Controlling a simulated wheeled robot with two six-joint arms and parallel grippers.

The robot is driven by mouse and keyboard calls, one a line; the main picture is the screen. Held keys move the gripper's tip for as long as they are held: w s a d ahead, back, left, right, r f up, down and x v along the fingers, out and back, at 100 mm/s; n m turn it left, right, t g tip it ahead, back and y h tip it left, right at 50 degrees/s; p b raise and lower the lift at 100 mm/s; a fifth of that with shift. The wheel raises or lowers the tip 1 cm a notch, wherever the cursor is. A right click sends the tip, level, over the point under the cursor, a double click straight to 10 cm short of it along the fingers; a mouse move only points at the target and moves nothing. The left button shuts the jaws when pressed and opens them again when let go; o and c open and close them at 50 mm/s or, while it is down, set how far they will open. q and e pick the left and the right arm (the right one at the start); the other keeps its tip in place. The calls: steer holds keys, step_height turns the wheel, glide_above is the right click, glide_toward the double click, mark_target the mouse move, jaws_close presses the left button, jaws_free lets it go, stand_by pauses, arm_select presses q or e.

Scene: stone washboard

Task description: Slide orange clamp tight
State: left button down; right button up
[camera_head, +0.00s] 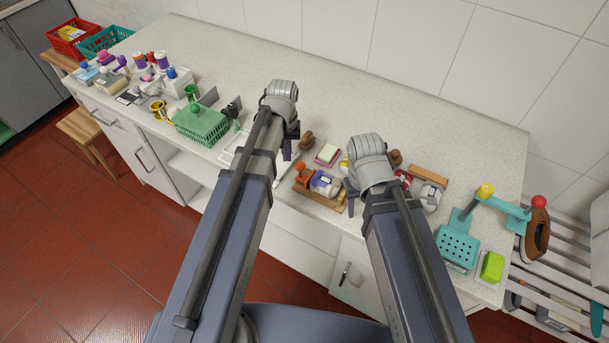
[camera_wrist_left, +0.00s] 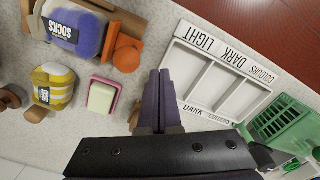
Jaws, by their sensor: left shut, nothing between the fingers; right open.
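The orange clamp (camera_wrist_left: 126,54) shows in the left wrist view at the end of a wooden holder (camera_wrist_left: 142,14), beside a bundle labelled SOCKS (camera_wrist_left: 75,25). In the head view the orange clamp (camera_head: 300,169) sits at the left end of the holder. My left gripper (camera_head: 288,150) is shut and empty, above the counter just behind and left of the clamp. Its fingers (camera_wrist_left: 160,85) are apart from the clamp in the wrist view. My right gripper (camera_head: 352,200) is open at the holder's right end; its wrist hides part of that area, and contact cannot be told.
A white sorting tray (camera_wrist_left: 215,70) labelled LIGHT and DARK lies beside my left fingers. A soap in a pink dish (camera_wrist_left: 102,95) and a yellow striped bundle (camera_wrist_left: 54,85) lie close by. A green basket (camera_head: 200,125) stands left. The counter's back strip is clear.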

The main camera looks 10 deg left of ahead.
mark_target(298, 162)
arm_select(q)
steer(key=shift+f+b, duration=1)
steer(key=shift+f, duration=0.25)
arm_select(e)
steer(key=shift+f, duration=1.2)
arm_select(q)
steer(key=shift+s+d, duration=0.1)
steer(key=shift+d, duration=0.2)
steer(key=shift+s+d, duration=0.3)
steer(key=shift+d, duration=0.45)
steer(key=shift+s+d, duration=0.25)
steer(key=shift+d, duration=0.5)
steer(key=shift+r, duration=0.1)
arm_select(e)
steer(key=shift+r, duration=0.1)
arm_select(q)
step_height(298, 162, up, 7)
steer(key=a+p, duration=0.2)
steer(key=p, duration=0.5)
steer(key=shift+w, duration=0.35)
arm_select(e)
step_height(298, 162, up, 7)
arm_select(q)
steer(key=shift+d, duration=0.1)
